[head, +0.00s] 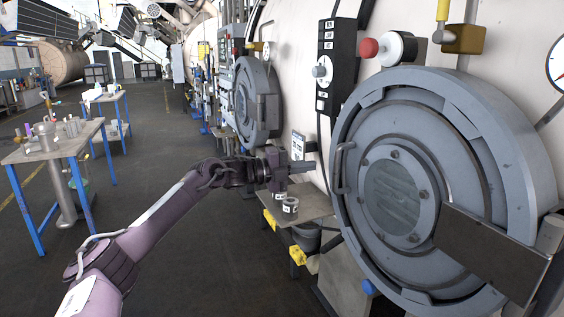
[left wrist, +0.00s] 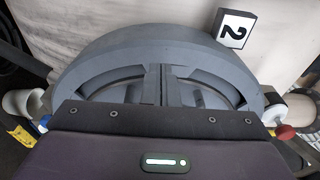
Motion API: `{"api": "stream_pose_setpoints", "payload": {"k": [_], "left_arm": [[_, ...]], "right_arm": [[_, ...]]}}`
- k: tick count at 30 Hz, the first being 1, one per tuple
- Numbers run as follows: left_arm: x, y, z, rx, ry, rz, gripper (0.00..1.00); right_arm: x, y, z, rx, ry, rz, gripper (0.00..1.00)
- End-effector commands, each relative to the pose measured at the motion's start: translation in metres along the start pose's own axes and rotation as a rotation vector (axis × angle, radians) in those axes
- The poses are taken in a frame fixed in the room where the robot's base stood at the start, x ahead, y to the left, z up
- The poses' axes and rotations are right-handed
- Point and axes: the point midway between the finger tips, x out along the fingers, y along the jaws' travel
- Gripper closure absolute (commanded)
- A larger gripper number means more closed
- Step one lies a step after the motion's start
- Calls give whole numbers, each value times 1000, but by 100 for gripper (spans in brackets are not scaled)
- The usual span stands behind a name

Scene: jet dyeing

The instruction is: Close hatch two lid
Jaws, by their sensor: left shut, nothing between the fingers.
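A large round grey hatch lid (head: 400,195) with a round glass window (head: 391,196) fills the right of the head view. A handle (head: 343,168) is on its left rim, and a broad bracket (head: 490,250) crosses its lower right. I cannot tell if the lid is fully seated. My left gripper (head: 305,167) is shut and empty, a little left of the handle, apparently apart from it. In the left wrist view, the gripper fingers (left wrist: 160,85) stand before a grey round hatch rim (left wrist: 165,42), with a "2" label (left wrist: 235,29) beside it. My right gripper is not in view.
A second round hatch (head: 258,100) is farther along the machine wall. A small shelf (head: 305,205) with a small roll (head: 290,205) is below my left gripper. A control box (head: 335,65) and red button (head: 368,47) are above. Blue-legged tables stand left; the floor between is clear.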

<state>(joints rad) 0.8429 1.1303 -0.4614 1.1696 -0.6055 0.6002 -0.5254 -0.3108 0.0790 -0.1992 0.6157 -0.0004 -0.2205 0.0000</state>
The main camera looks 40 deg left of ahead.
Motion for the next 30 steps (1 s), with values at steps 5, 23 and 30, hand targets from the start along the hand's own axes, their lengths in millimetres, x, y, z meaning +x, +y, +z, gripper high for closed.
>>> {"api": "stream_pose_setpoints", "payload": {"k": [5, 23, 30], "left_arm": [[-8, 0, 22, -1, 0, -1, 100], [-27, 2, 68, -2, 3, 4, 100], [-28, 3, 69, -2, 3, 4, 100]], "right_arm": [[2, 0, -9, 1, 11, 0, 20], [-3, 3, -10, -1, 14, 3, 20], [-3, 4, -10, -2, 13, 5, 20]]}}
